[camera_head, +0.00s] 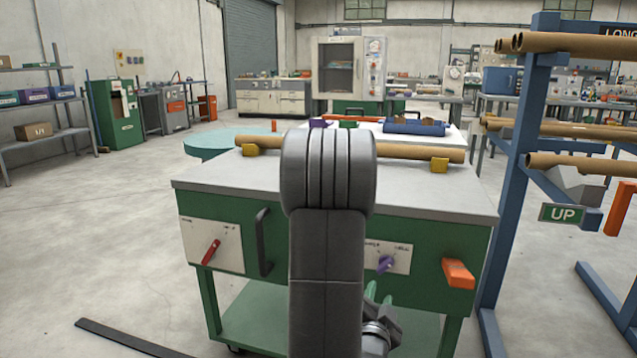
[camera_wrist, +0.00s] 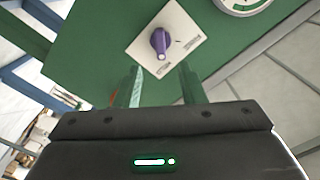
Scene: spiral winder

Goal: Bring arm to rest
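My arm rises in the middle of the head view, in front of the green bench. My gripper (camera_head: 376,296) is low at the bench front, mostly hidden behind my arm. In the wrist view my gripper (camera_wrist: 160,86) shows two green fingers apart with nothing between them. The purple knob (camera_wrist: 161,42) on its white plate is just beyond the fingertips, apart from them. The purple knob also shows in the head view (camera_head: 386,263), right of my arm.
The green bench (camera_head: 450,236) carries a red lever (camera_head: 211,252), a black handle (camera_head: 263,242) and an orange part (camera_head: 458,273) on its front. A cardboard tube (camera_head: 420,153) lies on yellow holders on top. A blue rack (camera_head: 523,150) stands at right. Floor at left is mostly clear.

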